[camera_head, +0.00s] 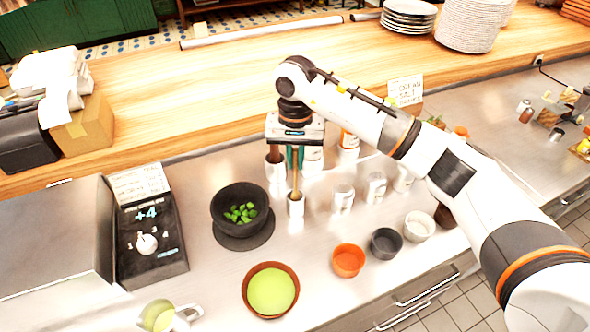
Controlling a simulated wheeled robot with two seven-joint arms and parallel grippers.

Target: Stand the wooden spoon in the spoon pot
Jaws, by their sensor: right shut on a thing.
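My right gripper (294,147) points down over the steel counter and is shut on the wooden spoon (295,180). The spoon hangs upright below it as a thin brown stick. Its lower end meets the mouth of a small white pot (296,208), which looks like the spoon pot. I cannot tell how deep the spoon's end is inside it. The gripper hides the upper part of the spoon. My left gripper is not in view.
A dark bowl with green pieces (226,215) stands just left of the pot. Bottles (348,146) and clear glasses (342,198) stand behind and right. A bowl of green liquid (270,290) and an orange cup (347,261) are in front.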

